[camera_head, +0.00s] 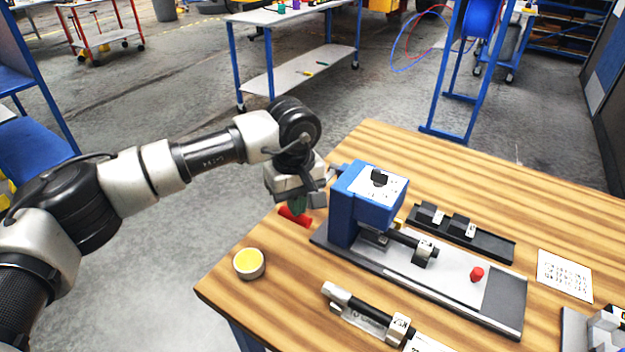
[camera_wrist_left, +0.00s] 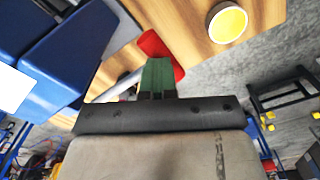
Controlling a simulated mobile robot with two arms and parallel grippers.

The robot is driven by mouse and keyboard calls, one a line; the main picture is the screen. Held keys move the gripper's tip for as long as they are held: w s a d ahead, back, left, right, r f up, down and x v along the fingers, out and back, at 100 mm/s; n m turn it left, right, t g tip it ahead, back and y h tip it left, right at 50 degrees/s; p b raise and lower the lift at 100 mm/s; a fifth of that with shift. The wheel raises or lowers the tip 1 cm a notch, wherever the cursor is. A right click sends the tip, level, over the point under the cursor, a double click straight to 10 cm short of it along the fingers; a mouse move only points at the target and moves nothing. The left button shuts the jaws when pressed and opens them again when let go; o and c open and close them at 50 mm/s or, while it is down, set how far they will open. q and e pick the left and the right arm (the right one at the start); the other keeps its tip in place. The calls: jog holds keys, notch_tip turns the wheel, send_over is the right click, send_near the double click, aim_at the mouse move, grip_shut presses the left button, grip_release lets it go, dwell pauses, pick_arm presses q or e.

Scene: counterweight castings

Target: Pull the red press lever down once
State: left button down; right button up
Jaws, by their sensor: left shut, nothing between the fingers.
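The blue press (camera_head: 368,200) stands on a dark base on the wooden table. Its lever ends in a red grip (camera_head: 295,216), low at the press's left side near the table's edge. My left gripper (camera_head: 299,204) is shut and empty, just above the red grip and partly covering it. In the left wrist view the green fingertips (camera_wrist_left: 157,78) are together in front of the red grip (camera_wrist_left: 161,54), hiding part of it. A pale rod (camera_wrist_left: 117,84) runs beside them. I cannot tell whether the fingers touch the grip. My right gripper is not in view.
A round cup with yellow contents (camera_head: 248,263) stands near the table's left edge. A black-and-white cylindrical tool (camera_head: 366,315) lies in front of the press. A dark rack (camera_head: 460,232) and a printed card (camera_head: 564,275) lie to the right. A red knob (camera_head: 477,273) sits on the press base.

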pick_arm(q)
jog(key=shift+w+r+p, duration=0.1)
jog(key=shift+r+p, duration=0.7)
jog(key=shift+r, duration=1.05)
notch_tip(320, 180, up, 6)
jog(key=shift+f+p, duration=0.1)
jog(key=shift+p, duration=1.1)
